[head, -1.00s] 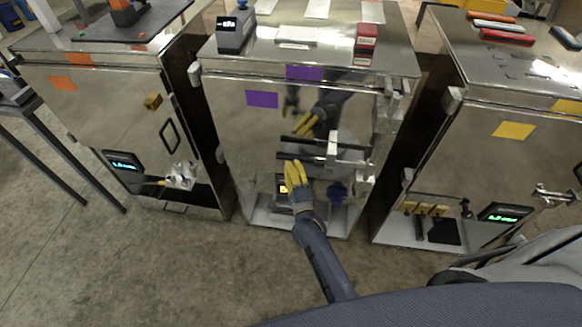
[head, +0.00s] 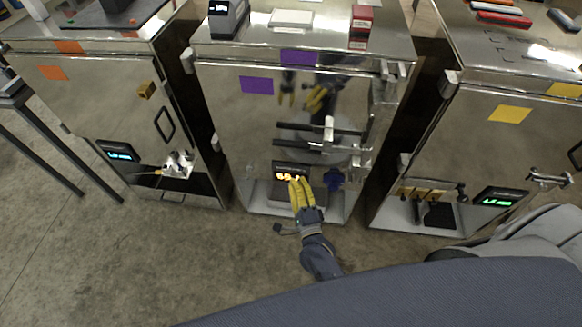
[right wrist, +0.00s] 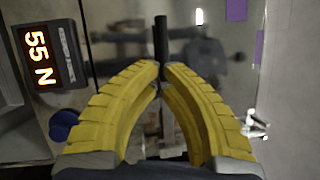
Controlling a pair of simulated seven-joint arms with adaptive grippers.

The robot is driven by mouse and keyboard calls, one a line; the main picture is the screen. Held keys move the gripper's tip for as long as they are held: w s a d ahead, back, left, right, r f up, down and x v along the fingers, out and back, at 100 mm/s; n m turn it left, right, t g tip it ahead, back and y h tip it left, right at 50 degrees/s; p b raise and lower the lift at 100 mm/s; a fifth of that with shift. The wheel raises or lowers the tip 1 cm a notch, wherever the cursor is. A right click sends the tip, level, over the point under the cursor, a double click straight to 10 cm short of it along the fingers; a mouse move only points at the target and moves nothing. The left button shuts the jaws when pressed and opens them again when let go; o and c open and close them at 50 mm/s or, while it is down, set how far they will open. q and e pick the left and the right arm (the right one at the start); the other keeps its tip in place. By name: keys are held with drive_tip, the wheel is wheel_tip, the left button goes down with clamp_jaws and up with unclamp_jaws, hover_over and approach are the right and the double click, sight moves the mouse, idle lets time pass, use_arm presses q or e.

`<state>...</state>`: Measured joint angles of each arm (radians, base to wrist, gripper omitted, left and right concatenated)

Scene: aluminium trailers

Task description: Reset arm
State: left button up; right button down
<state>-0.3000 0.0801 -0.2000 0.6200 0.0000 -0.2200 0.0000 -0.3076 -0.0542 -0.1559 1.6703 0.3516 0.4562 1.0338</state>
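My right gripper (head: 295,180) has yellow ribbed fingers and is in front of the lower part of the middle metal cabinet (head: 215,100), beside an orange-lit display (head: 290,172). In the right wrist view, the gripper's (right wrist: 161,66) fingertips meet, with nothing visible held between them. The display (right wrist: 42,57) there reads "55 N". Dark handle bars (head: 300,128) on the cabinet door are above the gripper. My left gripper is not directly in view; yellow fingers show only as reflections in the shiny door.
A left cabinet (head: 85,100) and a right cabinet (head: 490,150) flank the middle one, with narrow dark gaps between. A blue knob (head: 333,179) is right of my gripper. Red boxes (head: 360,25) stand on the middle cabinet. Concrete floor (head: 170,260) is open in front.

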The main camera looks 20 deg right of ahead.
drive_tip(key=shift+s, duration=0.2)
drive_tip(key=s+a+f+n+g+y, duration=0.1)
drive_tip(key=s+f+n+g, duration=0.35)
drive_tip(key=f, duration=0.65)
drive_tip(key=s+a+f+n+g+y, duration=0.1)
drive_tip(key=s+f+n+g, duration=0.1)
drive_tip(key=s+f+n, duration=0.7)
drive_tip(key=s+a+f+n+g+y, duration=0.15)
drive_tip(key=f+n+g, duration=0.25)
drive_tip(key=f, duration=0.9)
drive_tip(key=s+d+f+n+g, duration=0.2)
drive_tip(key=s+d+f, duration=0.2)
drive_tip(key=s, duration=0.5)
drive_tip(key=s+d+f+n+g+h, duration=0.1)
drive_tip(key=s+d+f+n+g, duration=0.1)
drive_tip(key=s+f, duration=0.5)
drive_tip(key=s+d+f+n+g+h, duration=0.1)
drive_tip(key=s+d+f, duration=0.4)
drive_tip(key=s, duration=0.8)
drive_tip(key=d+n+g, duration=0.1)
drive_tip(key=g, duration=0.1)
drive_tip(key=shift+s+d+f+g, duration=0.15)
drive_tip(key=shift+s+f+g, duration=0.05)
drive_tip(key=shift+f+g, duration=0.15)
drive_tip(key=shift+n+h, duration=0.25)
